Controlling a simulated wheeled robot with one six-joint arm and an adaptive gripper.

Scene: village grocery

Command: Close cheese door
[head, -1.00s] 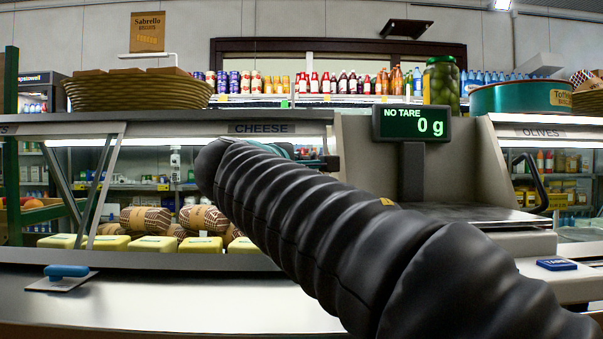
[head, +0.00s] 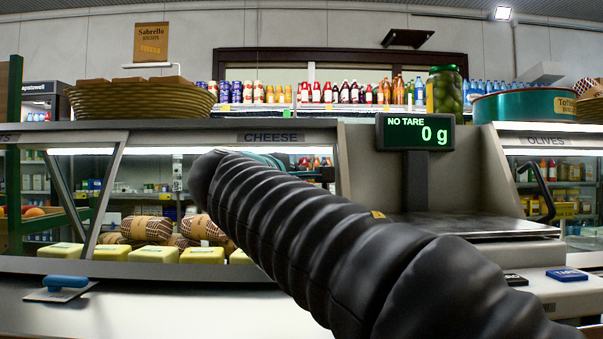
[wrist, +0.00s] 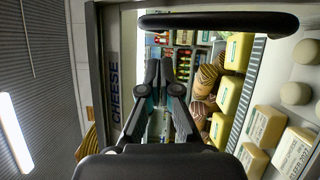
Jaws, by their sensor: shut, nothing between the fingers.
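The cheese case carries a CHEESE sign (head: 270,138), which also shows sideways in the wrist view (wrist: 114,78). In the head view, slanted glass and metal framing (head: 108,195) stands at its left, with cheeses visible inside. A black bar handle (wrist: 218,22) crosses the top of the wrist view; it looks like the door's handle. My gripper (wrist: 165,72) is shut and empty, in front of the case interior, with its fingertips a little apart from the bar in the picture. In the head view my black-sleeved arm hides most of the gripper and part of the case.
Yellow cheeses (head: 148,254) and wrapped rolls (head: 146,228) fill the case. A scale with a display (head: 415,132) reading 0 g stands right of it. A slicer with a blue handle (head: 66,282) lies on the counter at left. The olives case (head: 545,141) is farther right.

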